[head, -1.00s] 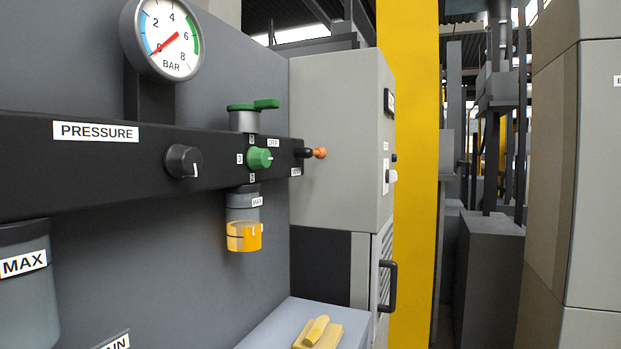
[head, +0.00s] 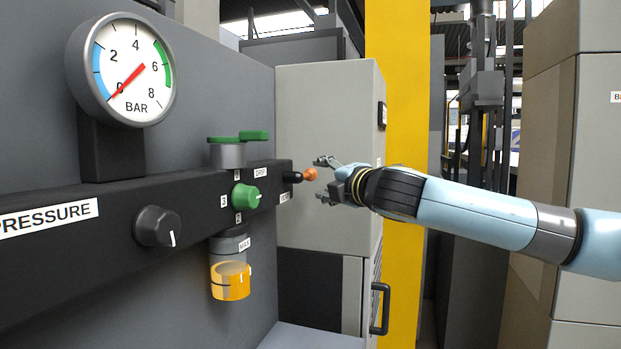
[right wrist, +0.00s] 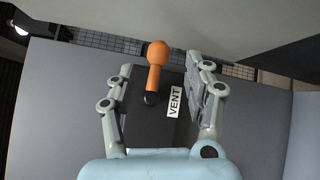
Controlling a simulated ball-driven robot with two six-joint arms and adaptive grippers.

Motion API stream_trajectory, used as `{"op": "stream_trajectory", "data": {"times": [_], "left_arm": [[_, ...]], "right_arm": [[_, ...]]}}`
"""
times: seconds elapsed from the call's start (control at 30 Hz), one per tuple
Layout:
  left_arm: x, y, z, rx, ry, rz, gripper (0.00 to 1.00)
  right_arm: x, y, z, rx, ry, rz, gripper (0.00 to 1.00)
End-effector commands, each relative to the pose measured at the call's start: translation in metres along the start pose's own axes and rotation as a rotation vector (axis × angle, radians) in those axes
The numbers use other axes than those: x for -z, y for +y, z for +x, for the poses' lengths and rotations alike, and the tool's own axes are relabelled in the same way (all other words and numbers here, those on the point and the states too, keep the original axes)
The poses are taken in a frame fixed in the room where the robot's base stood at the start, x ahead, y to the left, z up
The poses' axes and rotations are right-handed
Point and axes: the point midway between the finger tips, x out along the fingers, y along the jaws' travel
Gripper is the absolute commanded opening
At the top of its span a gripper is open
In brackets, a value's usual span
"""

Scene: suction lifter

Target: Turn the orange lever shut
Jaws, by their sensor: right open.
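The orange lever (head: 310,174) sticks out from a black stub at the right end of the dark bar in the head view. In the right wrist view the lever (right wrist: 156,68) has a round orange end and lies beside a white VENT label (right wrist: 174,101). My right gripper (head: 323,179) is open and close to the lever's orange end. In the right wrist view its two fingers (right wrist: 166,72) appear on either side of the lever, with gaps between; I cannot tell how far ahead the lever is. My left gripper is not in view.
The dark bar (head: 110,236) also carries a green knob (head: 245,196), a black knob (head: 157,227) and a green-handled valve (head: 238,137). A pressure gauge (head: 122,70) points near 0. A yellow-bottomed bowl (head: 230,282) hangs below. A grey cabinet (head: 325,110) stands behind the lever.

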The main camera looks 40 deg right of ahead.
Motion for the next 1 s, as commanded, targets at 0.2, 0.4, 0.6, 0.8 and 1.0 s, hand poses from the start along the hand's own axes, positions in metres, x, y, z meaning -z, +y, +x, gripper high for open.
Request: {"op": "stream_trajectory", "data": {"times": [0.2, 0.4, 0.6, 0.8, 1.0], "left_arm": [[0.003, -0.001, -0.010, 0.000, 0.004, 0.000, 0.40], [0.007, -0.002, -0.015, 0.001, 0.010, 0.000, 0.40], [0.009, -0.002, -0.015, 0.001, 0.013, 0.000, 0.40], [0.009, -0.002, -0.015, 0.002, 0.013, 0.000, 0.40], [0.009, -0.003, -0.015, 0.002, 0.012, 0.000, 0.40]], "right_arm": [[0.001, 0.004, 0.038, -0.003, 0.002, 0.012, 0.52], [0.001, 0.004, 0.060, -0.003, 0.004, 0.004, 0.52], [0.002, 0.002, 0.065, -0.003, 0.005, 0.001, 0.52], [0.002, 0.002, 0.065, -0.002, 0.005, 0.000, 0.45], [0.002, 0.002, 0.065, -0.002, 0.005, 0.000, 0.19]]}}
